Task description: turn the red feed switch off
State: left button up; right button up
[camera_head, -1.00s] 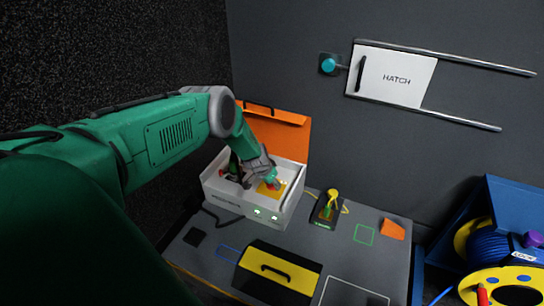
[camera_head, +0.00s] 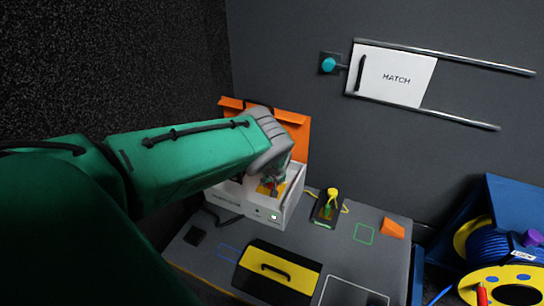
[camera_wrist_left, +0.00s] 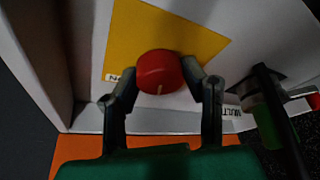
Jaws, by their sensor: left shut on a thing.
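The red feed switch is a round red knob (camera_wrist_left: 160,72) with a pale mark near its lower edge in the left wrist view. It sits on a yellow plate (camera_wrist_left: 190,35) inside a white box (camera_head: 228,199). My left gripper (camera_wrist_left: 166,80) has one finger on each side of the knob and is shut on it. In the head view my left gripper (camera_head: 273,182) is down inside the box, partly hidden by my arm, and the knob is hard to make out there. A label by the plate reads partly "N". My right gripper is not in view.
The box has a raised orange lid (camera_head: 292,122) behind it. A black and green lever-like part (camera_wrist_left: 272,108) stands beside my fingers. On the table are a yellow-black case (camera_head: 285,268), a small device with a yellow top (camera_head: 328,207) and an orange block (camera_head: 391,228).

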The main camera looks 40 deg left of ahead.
pick_arm(q)
jog(key=shift+w+r+n+g+y, duration=0.15)
jog(key=shift+n+g, duration=0.1)
jog(key=shift+n, duration=0.5)
jog(key=shift+w+n+g+y, duration=0.1)
jog(key=shift+n+g, duration=0.1)
jog(key=shift+n, duration=0.5)
jog(key=shift+w+r+n+g+y, duration=0.15)
jog(key=shift+n+g, duration=0.1)
jog(key=shift+n, duration=0.5)
jog(key=o, duration=1.1)
jog(key=shift+o, duration=0.2)
jog(key=shift+s+f, duration=0.1)
jog(key=shift+f, duration=0.05)
jog(key=shift+s, duration=0.1)
jog(key=shift+d+r, duration=0.25)
jog(key=shift+r, duration=0.3)
jog(key=v, duration=1)
jog(key=shift+r, duration=0.3)
jog(key=shift+d, duration=0.1)
